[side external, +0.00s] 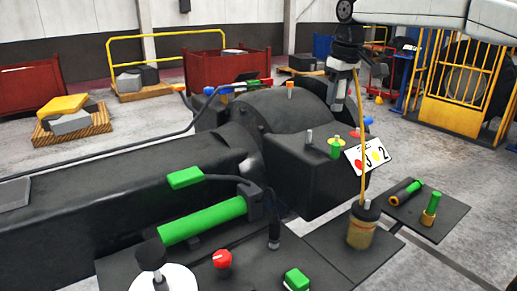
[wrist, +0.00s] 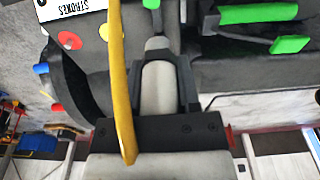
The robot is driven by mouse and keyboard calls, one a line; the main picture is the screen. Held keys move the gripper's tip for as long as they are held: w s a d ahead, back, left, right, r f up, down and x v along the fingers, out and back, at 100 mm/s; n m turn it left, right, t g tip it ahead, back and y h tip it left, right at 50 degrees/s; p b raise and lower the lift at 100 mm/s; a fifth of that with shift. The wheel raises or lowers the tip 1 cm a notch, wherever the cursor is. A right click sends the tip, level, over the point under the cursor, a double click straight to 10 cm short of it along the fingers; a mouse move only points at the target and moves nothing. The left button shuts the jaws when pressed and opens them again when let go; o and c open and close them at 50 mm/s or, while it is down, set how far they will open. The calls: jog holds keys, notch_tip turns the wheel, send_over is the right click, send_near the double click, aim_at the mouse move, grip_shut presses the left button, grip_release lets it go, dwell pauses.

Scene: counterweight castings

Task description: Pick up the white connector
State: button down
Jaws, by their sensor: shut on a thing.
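The white connector (wrist: 157,98) is a pale, rounded, elongated piece in the wrist view. It sits between the two dark fingers of my gripper (wrist: 158,60), which is shut on it. In the side view my gripper (side external: 340,98) is raised above the machine, pointing down, and the held connector is small and hard to separate from the fingers there. A yellow cable (side external: 360,130) runs from beside the gripper down to a tan cylinder with a dark top (side external: 361,232). The same cable crosses close in front of the wrist view (wrist: 119,70).
A green cylinder (side external: 203,220), red knob (side external: 222,259) and green block (side external: 296,280) are in front.

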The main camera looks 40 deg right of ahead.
jog(key=shift+s+a+r, duration=0.1)
jog(key=shift+s+r, duration=0.3)
jog(key=shift+s, duration=0.45)
jog(key=shift+s+a+r, duration=0.1)
jog(key=shift+s+r, duration=0.3)
jog(key=shift+s, duration=0.5)
jog(key=shift+s+a+r, duration=0.1)
jog(key=shift+s+r, duration=0.3)
jog(key=shift+s, duration=0.45)
jog(key=shift+f, duration=0.15)
send_over(368, 200)
notch_tip(368, 200, down, 16)
jog(key=shift+f, duration=0.2)
jog(key=shift+f, duration=2.7)
jog(key=shift+f, duration=1.8)
